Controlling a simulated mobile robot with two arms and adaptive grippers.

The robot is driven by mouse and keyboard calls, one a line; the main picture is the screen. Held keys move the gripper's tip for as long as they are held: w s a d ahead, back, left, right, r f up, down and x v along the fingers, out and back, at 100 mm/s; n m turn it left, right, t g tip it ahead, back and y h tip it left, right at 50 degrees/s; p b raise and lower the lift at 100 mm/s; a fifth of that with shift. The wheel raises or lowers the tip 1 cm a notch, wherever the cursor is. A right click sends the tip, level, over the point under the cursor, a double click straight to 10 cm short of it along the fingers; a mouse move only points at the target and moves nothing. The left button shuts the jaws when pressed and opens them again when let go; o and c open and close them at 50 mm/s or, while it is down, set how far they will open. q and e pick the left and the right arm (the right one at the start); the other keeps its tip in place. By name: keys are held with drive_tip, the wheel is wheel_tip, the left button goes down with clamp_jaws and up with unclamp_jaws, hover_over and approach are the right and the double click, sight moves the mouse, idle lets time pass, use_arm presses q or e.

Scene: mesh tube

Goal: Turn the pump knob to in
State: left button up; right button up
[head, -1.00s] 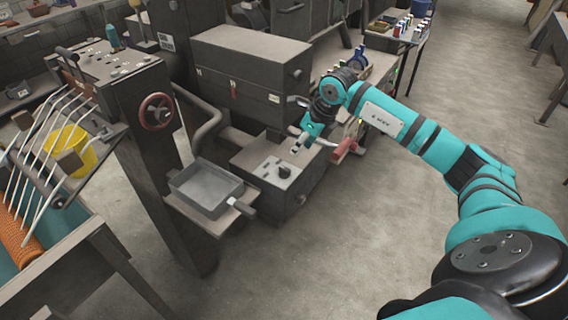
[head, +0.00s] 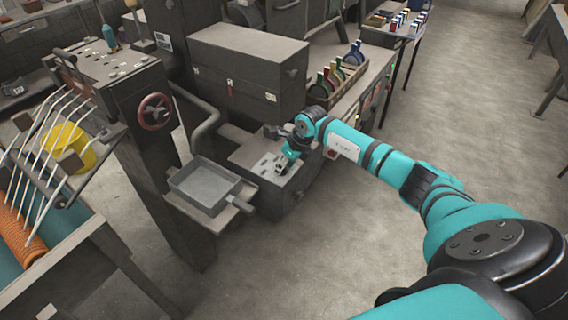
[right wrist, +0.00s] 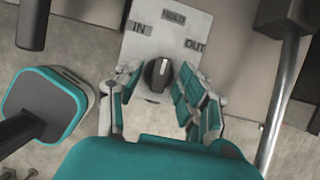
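The pump knob (right wrist: 158,74) is a dark round knob with a raised grip on a pale plate (right wrist: 178,35). The plate reads IN at the upper left and OUT at the upper right. The white mark on the knob points up, slightly right, between the two words. My right gripper (right wrist: 160,88) is open, with one finger left of the knob and the other right of it. Both look apart from it. In the head view my right gripper (head: 284,165) is over the top of the low grey box (head: 248,158) and covers the knob. My left gripper is not in view.
A grey tray (head: 205,187) with a handle stands left of the box. A handwheel (head: 154,112) is on the column behind it. A large grey case (head: 245,75) stands behind the box. Open floor lies in front.

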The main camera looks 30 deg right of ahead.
clamp_jaws()
drive_tip(key=shift+f+b, duration=0.15)
drive_tip(key=shift+b, duration=0.5)
drive_tip(key=n+y+b, duration=0.1)
drive_tip(key=n+b, duration=0.2)
drive_tip(key=b, duration=0.2)
drive_tip(key=n+g+y+b, duration=0.1)
drive_tip(key=n+b, duration=0.3)
drive_tip(key=shift+w+d+g+b, duration=0.2)
drive_tip(key=shift+g+b, duration=0.1)
drive_tip(key=shift+b, duration=0.1)
drive_tip(key=shift+n+g+y+b, duration=0.45)
drive_tip(key=shift+n+b, duration=0.65)
drive_tip(key=shift+n, duration=0.3)
